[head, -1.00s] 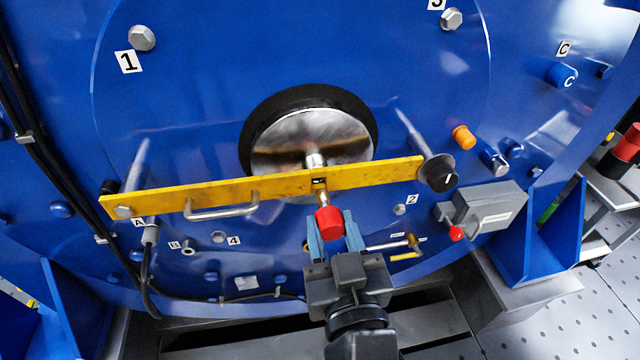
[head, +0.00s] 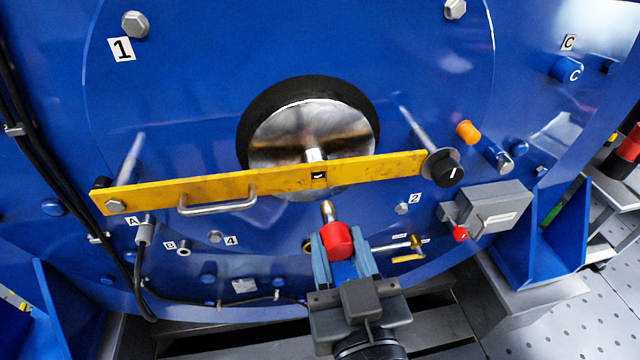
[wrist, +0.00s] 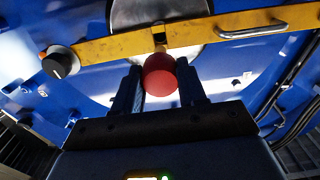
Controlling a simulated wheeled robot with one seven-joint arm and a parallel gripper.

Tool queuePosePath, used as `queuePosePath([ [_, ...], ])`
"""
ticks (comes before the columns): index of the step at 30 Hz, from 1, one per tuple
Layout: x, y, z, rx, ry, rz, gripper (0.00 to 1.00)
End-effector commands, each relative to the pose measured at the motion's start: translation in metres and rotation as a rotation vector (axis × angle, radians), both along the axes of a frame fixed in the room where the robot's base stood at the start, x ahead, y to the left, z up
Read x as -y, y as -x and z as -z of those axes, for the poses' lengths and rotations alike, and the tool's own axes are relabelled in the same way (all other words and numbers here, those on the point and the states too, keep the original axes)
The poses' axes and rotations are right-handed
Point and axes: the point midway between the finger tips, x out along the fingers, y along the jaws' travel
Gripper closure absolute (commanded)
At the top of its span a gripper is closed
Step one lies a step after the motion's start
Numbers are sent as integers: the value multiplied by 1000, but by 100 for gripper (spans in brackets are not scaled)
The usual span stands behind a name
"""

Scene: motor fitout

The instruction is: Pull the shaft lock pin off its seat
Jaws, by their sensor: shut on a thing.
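The shaft lock pin has a red knob (head: 337,240) and a short metal shank (head: 327,211). My gripper (head: 344,245) is shut on the red knob, one finger on each side. In the head view the shank's tip is clear of the yellow bar (head: 270,185), below its dark slot (head: 318,176). The wrist view shows the red knob (wrist: 159,75) between the fingers, with the yellow bar behind it. The yellow bar lies across the front of the round metal shaft end (head: 312,130).
A black knob (head: 442,168) is at the bar's right end, and a bent handle (head: 218,203) is on its left half. A grey box (head: 494,206) with a red knob stands right. Cables run down the left.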

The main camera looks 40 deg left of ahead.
Motion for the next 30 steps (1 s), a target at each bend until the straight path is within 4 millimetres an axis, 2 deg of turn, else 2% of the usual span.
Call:
queuePosePath([
  [30, 70, 61, 2, 1, -1, 0, 100],
])
